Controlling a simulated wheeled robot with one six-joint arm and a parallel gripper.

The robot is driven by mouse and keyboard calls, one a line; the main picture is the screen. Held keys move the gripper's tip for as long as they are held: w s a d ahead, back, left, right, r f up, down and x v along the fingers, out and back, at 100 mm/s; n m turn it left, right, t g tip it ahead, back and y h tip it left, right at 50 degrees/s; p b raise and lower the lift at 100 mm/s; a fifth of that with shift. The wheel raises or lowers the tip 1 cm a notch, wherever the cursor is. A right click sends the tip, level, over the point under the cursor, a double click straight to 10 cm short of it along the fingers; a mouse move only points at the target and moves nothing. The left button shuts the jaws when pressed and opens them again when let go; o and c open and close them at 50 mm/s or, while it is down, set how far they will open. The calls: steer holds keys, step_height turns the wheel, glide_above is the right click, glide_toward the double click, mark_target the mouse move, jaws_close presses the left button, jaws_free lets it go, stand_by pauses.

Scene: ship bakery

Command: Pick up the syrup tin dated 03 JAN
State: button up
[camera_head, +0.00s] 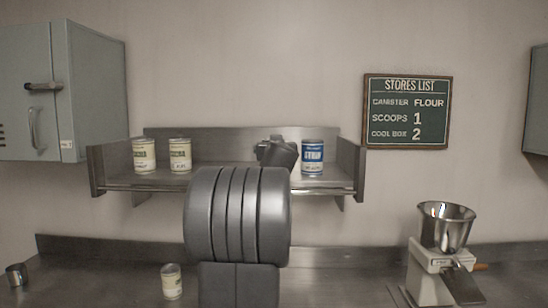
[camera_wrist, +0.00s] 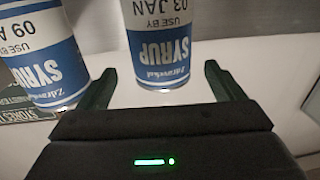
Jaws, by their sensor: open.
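The syrup tin dated 03 JAN (camera_wrist: 163,45) is blue and white and appears upside down in the wrist view, upper middle. My gripper (camera_wrist: 158,75) is open, with one green finger to each side of this tin's near end. I cannot tell whether they touch. A second blue syrup tin (camera_wrist: 42,55), its date starting "09 A", stands at the left, beside the left finger. In the head view one blue tin (camera_head: 312,157) shows on the shelf right of my gripper; it appears to be the 09 one. The 03 JAN tin is hidden there behind my arm.
The metal wall shelf (camera_head: 225,132) has raised ends and a front rail. Two cream tins (camera_head: 144,156) (camera_head: 180,155) stand at its left. Another cream tin (camera_head: 172,282) and a small metal cup (camera_head: 17,274) are on the counter below. A mill (camera_head: 430,275) stands right.

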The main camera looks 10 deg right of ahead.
steer(key=shift+w+d+p, duration=0.15)
steer(key=shift+w+p, duration=0.3)
steer(key=shift+w, duration=1.95)
steer(key=c, duration=1.5)
steer(key=shift+o, duration=0.2)
steer(key=shift+r, duration=0.15)
